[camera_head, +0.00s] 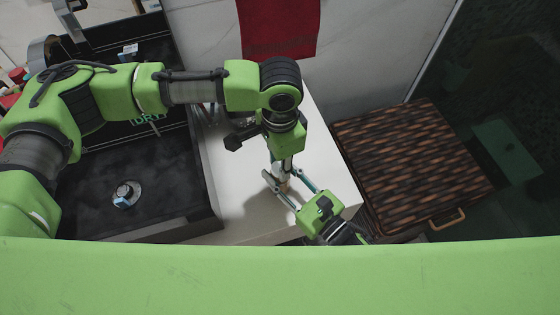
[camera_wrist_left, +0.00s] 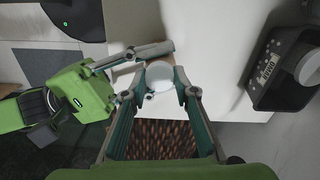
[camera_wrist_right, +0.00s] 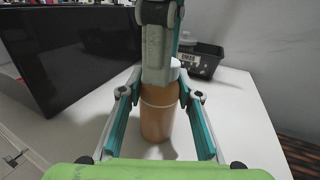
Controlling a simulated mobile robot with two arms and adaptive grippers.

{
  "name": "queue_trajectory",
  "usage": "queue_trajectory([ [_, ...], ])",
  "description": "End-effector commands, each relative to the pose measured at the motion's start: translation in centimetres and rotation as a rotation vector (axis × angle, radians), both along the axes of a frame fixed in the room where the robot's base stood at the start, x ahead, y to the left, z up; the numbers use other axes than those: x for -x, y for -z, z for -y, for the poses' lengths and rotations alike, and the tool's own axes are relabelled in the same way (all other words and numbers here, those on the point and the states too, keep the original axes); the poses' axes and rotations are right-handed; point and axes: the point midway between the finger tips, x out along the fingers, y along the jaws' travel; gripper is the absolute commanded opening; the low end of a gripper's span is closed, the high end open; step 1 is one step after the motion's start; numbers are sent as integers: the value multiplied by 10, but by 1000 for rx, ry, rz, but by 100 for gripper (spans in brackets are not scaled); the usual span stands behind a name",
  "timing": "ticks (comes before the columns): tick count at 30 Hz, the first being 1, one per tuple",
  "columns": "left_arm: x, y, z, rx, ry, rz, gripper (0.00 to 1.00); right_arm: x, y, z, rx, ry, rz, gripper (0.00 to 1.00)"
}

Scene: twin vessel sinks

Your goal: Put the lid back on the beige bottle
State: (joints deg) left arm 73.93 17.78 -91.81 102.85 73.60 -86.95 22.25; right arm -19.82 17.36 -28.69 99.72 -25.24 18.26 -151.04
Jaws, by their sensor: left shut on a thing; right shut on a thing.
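The beige bottle (camera_wrist_right: 156,125) stands upright on the white counter in the right wrist view, with a pale ring near its top. My right gripper (camera_wrist_right: 160,96) is shut around its upper part. The white round lid (camera_wrist_left: 160,76) sits between the fingers of my left gripper (camera_wrist_left: 160,88), which is shut on it from above. In the right wrist view the left fingers are directly over the bottle top and hide most of the lid, so I cannot tell whether lid and bottle touch. In the head view both grippers meet near the counter's front right, mostly hiding the bottle.
A dark vessel sink (camera_head: 165,205) stands to the left. A black basket (camera_wrist_right: 203,62) is at the back of the counter (camera_head: 245,205). A brown woven hamper (camera_head: 410,150) stands right of the counter. A red towel (camera_head: 278,25) hangs on the wall.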

Motion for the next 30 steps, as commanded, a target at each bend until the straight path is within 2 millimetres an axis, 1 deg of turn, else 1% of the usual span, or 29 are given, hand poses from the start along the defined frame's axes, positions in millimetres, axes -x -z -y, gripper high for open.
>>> queue_trajectory([
  [1, 0, 0, 0, 1, 88, -1, 1, 0, 0, 0, -1, 0, 1, 0],
  [9, 0, 0, 0, 0, 600, 0, 1, 0, 0, 0, -1, 0, 1, 0],
  [12, 0, 1, 0, -1, 780, 0, 1, 0, 0, 0, -1, 0, 1, 0],
  [15, 0, 1, -1, -1, 925, 1, 1, 0, 0, 0, -1, 0, 1, 0],
  [20, -1, 1, -1, -2, 924, 0, 1, 0, 0, 0, -1, 0, 1, 0],
  [21, -1, 1, -1, -2, 923, 0, 37, 0, 0, 0, -1, 0, 1, 0],
  [22, -1, 1, -1, -1, 923, 1, 44, 0, 0, 0, -1, 0, 1, 0],
  [30, 0, 1, 0, -1, 922, 1, 44, 0, 0, 0, -1, 0, 1, 0],
])
